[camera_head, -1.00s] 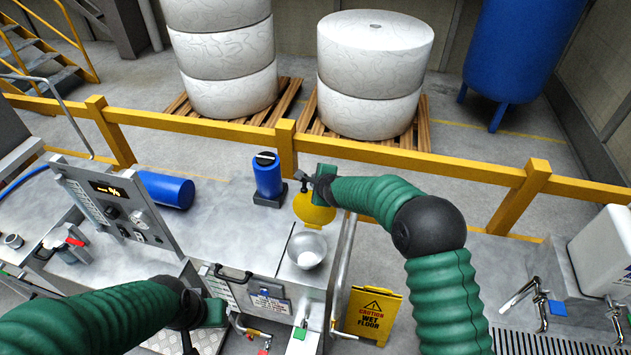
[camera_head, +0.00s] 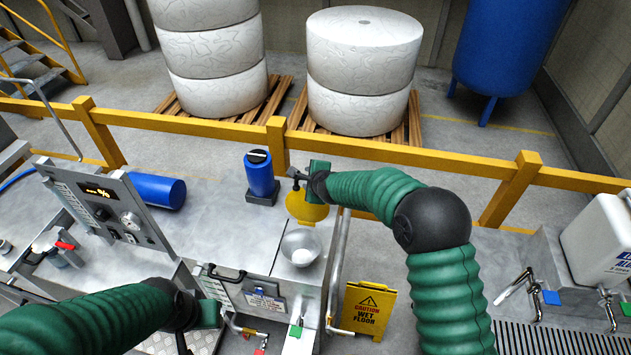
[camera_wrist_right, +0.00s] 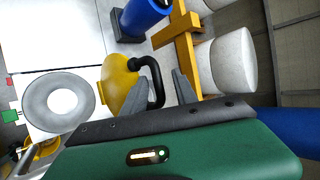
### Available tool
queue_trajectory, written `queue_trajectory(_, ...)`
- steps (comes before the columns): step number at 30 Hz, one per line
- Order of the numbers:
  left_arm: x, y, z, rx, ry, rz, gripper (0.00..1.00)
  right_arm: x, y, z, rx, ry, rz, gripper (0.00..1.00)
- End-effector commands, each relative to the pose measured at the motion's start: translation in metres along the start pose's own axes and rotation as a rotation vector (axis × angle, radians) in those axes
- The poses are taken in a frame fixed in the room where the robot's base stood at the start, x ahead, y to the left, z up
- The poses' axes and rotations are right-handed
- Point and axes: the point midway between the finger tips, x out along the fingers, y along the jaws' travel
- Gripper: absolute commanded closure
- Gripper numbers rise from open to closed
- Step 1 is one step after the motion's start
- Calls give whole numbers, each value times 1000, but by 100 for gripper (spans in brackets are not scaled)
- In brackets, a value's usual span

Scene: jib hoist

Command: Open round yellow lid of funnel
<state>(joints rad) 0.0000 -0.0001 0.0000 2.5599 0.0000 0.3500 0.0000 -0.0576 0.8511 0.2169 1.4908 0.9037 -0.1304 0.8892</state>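The round yellow lid (camera_head: 306,208) stands raised at the back edge of the metal funnel (camera_head: 301,249), whose bowl is uncovered and has something white inside. In the right wrist view the lid (camera_wrist_right: 116,82) stands beside the funnel (camera_wrist_right: 58,102), and its black handle (camera_wrist_right: 156,80) curves between my right fingers. My right gripper (camera_head: 299,180) is at the lid's upper edge. In the wrist view its fingers (camera_wrist_right: 160,92) are apart around the handle, with no firm grip visible. My left gripper (camera_head: 187,342) is low at the front of the machine; its fingers are mostly hidden.
A control panel (camera_head: 105,210) stands left of the funnel. A blue canister (camera_head: 260,175) is behind it. A yellow railing (camera_head: 390,155) runs across the back. A wet-floor sign (camera_head: 368,309) stands right of the machine, and a white container (camera_head: 600,240) sits far right.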

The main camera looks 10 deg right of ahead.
Motion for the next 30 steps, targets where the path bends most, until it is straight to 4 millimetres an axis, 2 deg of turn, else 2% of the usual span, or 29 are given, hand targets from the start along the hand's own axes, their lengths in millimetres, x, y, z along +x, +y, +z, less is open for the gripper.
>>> queue_trajectory(1, 10, 0, 2, 0, 0, 0, 64, -9, 2, -1, -1, -1, -5, 66)
queue_trajectory(7, 24, 0, 6, 0, 0, 0, 64, -69, 1, 0, -3, -1, -9, 66)
queue_trajectory(12, 24, 0, 6, 0, 0, 0, 64, -117, -2, 2, -4, -2, -8, 66)
queue_trajectory(15, 22, 0, 5, 0, 0, 0, 64, -136, -3, 2, -2, -1, -7, 66)
queue_trajectory(19, 21, 0, 5, 0, 0, 0, 64, -146, -2, 2, -2, -2, -5, 66)
queue_trajectory(30, 21, 0, 5, 0, 0, 0, 64, -148, -1, 1, -1, -1, -5, 66)
